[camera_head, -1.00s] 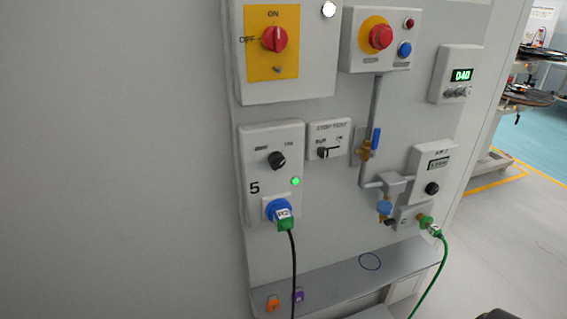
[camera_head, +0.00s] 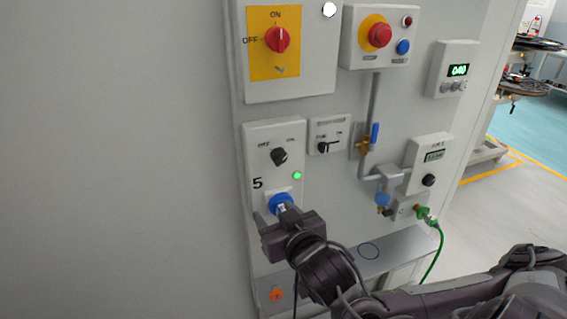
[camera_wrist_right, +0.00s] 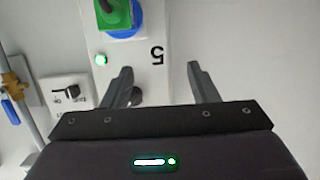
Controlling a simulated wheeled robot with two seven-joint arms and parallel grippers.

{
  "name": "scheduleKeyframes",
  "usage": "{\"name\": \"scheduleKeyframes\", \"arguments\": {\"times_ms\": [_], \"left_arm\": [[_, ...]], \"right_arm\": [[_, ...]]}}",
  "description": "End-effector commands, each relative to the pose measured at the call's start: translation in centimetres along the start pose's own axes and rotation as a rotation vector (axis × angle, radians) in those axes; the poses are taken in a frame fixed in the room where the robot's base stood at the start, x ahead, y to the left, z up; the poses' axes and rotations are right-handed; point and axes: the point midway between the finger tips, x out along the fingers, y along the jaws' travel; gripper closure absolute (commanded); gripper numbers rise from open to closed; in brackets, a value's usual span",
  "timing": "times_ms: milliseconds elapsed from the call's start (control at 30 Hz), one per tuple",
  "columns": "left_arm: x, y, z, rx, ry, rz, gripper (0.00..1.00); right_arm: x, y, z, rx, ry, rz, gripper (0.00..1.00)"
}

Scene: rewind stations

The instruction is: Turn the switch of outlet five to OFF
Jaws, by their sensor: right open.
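The outlet five box (camera_head: 258,145) is white, with a black rotary switch (camera_head: 279,156) between OFF at left and ON at right. The switch appears tilted toward ON, and the green lamp (camera_head: 297,175) below it is lit. The blue socket (camera_head: 280,201) is partly hidden by my right gripper (camera_head: 271,214), which is open in front of the box's lower part, below the switch. In the upside-down wrist view, my right gripper (camera_wrist_right: 160,74) has its fingers spread and empty; the switch (camera_wrist_right: 136,97) is partly behind one finger. The green plug (camera_wrist_right: 113,14) shows there too. My left gripper is out of view.
A yellow main switch plate (camera_head: 262,65) is above. A small switch box (camera_head: 328,134) and a blue-handled valve (camera_head: 374,134) are to the right. A shelf (camera_head: 395,253) juts out below. The bare wall at left is clear.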

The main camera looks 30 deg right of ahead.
Motion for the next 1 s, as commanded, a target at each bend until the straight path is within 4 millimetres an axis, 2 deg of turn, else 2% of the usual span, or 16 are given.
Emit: {"name": "scheduleKeyframes", "arguments": {"times_ms": [33,100,267,367,533,600,800,1000], "left_arm": [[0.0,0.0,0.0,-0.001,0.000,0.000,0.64],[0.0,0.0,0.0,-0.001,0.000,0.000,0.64],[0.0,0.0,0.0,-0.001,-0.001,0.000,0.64],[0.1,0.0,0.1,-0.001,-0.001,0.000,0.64],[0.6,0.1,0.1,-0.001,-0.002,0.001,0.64],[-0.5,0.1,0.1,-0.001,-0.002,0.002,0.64],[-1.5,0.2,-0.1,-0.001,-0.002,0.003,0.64],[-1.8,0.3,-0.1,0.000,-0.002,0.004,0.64]], "right_arm": [[-0.1,1.1,-1.5,-0.001,0.056,0.016,0.46],[-0.4,2.5,-3.2,0.013,0.123,0.037,0.46],[-0.9,4.6,-5.5,0.034,0.217,0.068,0.46],[-0.6,5.0,-6.0,0.037,0.236,0.074,0.46],[1.5,5.3,-6.5,0.038,0.241,0.078,0.46],[2.6,5.4,-7.3,0.038,0.239,0.078,0.46],[5.4,5.6,-7.8,0.039,0.237,0.078,0.46],[6.5,5.6,-7.7,0.039,0.234,0.075,0.46]]}}
